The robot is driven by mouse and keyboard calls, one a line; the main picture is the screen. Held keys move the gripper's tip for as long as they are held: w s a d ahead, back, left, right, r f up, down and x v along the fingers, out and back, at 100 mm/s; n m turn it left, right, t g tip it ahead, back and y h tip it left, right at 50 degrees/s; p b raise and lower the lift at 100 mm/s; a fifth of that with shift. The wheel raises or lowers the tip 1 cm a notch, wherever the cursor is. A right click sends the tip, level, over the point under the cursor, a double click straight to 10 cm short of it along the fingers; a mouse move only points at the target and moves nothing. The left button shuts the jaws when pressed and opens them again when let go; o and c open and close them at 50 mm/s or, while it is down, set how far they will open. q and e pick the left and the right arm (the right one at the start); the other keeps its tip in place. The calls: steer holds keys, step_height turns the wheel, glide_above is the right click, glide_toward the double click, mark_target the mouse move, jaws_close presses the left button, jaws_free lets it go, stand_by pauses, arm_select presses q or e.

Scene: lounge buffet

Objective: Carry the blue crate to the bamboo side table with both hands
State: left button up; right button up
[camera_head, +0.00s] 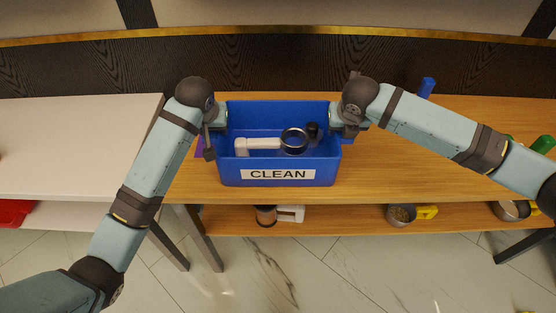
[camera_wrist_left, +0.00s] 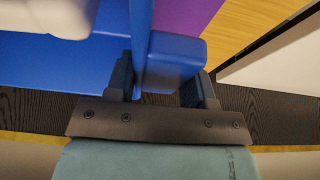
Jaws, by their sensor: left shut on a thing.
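The blue crate (camera_head: 227,173) with a "CLEAN" label is over the front part of a wooden-topped table (camera_head: 390,183); I cannot tell if it rests on it or hangs just above. Inside lie a white-handled item with a dark ring (camera_head: 265,144) and a small black item (camera_head: 312,130). My left gripper (camera_head: 216,118) is shut on the crate's left side; in the left wrist view its fingers straddle the blue wall and grip block (camera_wrist_left: 172,62). My right gripper (camera_head: 347,120) is at the crate's right side, its fingers hidden. I cannot tell which surface is the bamboo side table.
A white table (camera_head: 70,140) adjoins on the left. A purple thing (camera_head: 200,147) lies beside the crate's left side. A blue item (camera_head: 427,86) and a green item (camera_head: 543,144) stand to the right. A lower shelf (camera_head: 345,220) holds cups and a bowl.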

arm_select(q)
steer(key=o, duration=0.8)
steer(key=shift+a+f, duration=0.1)
steer(key=shift+f, duration=0.25)
arm_select(e)
steer(key=o, duration=0.8)
steer(key=shift+d+f, duration=0.1)
steer(key=shift+f, duration=0.25)
arm_select(q)
steer(key=o, duration=0.4)
steer(key=shift+r, duration=0.2)
arm_select(e)
steer(key=o, duration=0.4)
steer(key=shift+r, duration=0.15)
arm_select(q)
steer(key=shift+o, duration=0.2)
arm_select(e)
steer(key=shift+o, duration=0.2)
arm_select(q)
steer(key=shift+r, duration=0.1)
arm_select(e)
steer(key=shift+s+r, duration=0.1)
steer(key=shift+r, duration=0.2)
arm_select(q)
steer(key=v, duration=1.1)
steer(key=shift+s+r, duration=0.3)
arm_select(e)
steer(key=v, duration=1.1)
steer(key=shift+s+r, duration=0.2)
